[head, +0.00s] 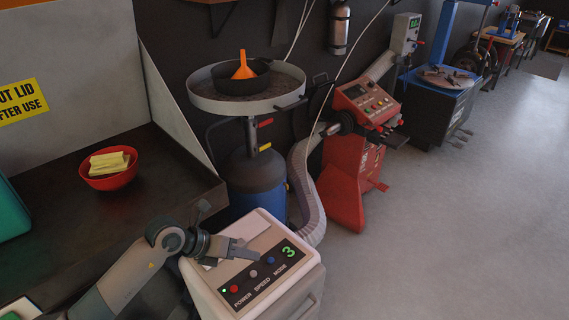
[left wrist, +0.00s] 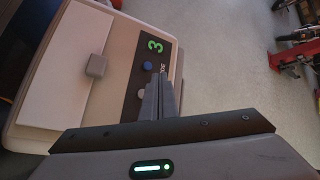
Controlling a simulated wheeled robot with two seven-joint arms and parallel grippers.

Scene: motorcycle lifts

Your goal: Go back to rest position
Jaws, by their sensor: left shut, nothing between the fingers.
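My left gripper (head: 243,250) is over the top of a white machine (head: 305,280) with a dark control panel. The panel carries a red, a grey and a blue button and a lit green 3. In the left wrist view my left gripper (left wrist: 163,82) is shut and empty, its fingers together in front of the panel (left wrist: 133,70). I cannot tell whether the fingertips touch the panel. The blue button (left wrist: 146,66) shows just beside the fingers. My right gripper is not in view.
A dark bench with a red bowl (head: 108,180) of yellow cloths is at left. Behind the machine stand a blue drum with a round pan (head: 205,97) and orange funnel (head: 243,68), a corrugated hose (head: 305,195) and a red machine (head: 345,185). The floor at right is clear.

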